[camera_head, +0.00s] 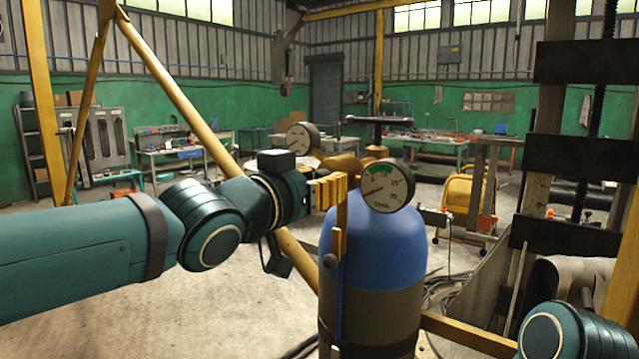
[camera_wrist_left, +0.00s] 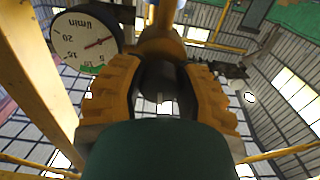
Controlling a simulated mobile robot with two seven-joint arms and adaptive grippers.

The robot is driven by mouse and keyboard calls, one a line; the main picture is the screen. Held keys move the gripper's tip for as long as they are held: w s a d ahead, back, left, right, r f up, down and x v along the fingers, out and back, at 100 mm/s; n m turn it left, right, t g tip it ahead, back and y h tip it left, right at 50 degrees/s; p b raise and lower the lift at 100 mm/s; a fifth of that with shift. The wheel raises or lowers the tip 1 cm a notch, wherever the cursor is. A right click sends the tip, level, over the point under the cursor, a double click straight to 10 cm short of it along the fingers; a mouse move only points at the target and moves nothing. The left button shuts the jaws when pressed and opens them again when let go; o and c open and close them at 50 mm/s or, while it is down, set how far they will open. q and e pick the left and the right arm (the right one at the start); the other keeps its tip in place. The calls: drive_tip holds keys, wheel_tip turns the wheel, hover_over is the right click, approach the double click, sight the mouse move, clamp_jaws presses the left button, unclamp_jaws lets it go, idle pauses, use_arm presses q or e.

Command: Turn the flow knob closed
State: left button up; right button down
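The blue gas cylinder (camera_head: 368,240) stands upright at the centre of the head view. A brass regulator (camera_head: 345,166) with a round flow gauge (camera_head: 388,186) sits at its top; the gauge (camera_wrist_left: 88,42) also shows in the left wrist view, upside down. My left gripper (camera_head: 341,188) is at the regulator, left of the flow gauge. In the left wrist view its two yellow fingers (camera_wrist_left: 163,72) stand apart, on either side of a dark part in front of the brass body, which looks like the flow knob. Whether they touch it is unclear. My right gripper is out of view.
A second gauge (camera_head: 303,138) sits behind my left wrist. A dark valve handle (camera_head: 378,120) tops the cylinder. Yellow frame bars (camera_head: 170,85) cross behind my left arm. A dark post structure (camera_head: 570,150) stands at right. Benches (camera_head: 170,155) are far back.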

use_arm(q)
clamp_jaws()
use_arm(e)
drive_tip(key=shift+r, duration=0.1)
use_arm(q)
drive_tip(key=shift+n+p, duration=1.05)
drive_tip(key=shift+n, duration=0.05)
drive_tip(key=n+p, duration=0.2)
drive_tip(key=n, duration=0.2)
drive_tip(key=shift+n+p, duration=0.3)
drive_tip(key=shift+p, duration=0.1)
drive_tip(key=n+p, duration=0.1)
drive_tip(key=n, duration=0.3)
drive_tip(key=shift+s+p, duration=0.1)
drive_tip(key=shift+p, duration=0.25)
drive_tip(key=n+p, duration=0.1)
drive_tip(key=n, duration=0.4)
drive_tip(key=shift+d, duration=0.1)
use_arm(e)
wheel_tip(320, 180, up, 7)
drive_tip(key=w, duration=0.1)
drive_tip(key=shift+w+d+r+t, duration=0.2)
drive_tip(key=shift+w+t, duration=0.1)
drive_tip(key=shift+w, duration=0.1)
use_arm(q)
drive_tip(key=shift+n, duration=0.3)
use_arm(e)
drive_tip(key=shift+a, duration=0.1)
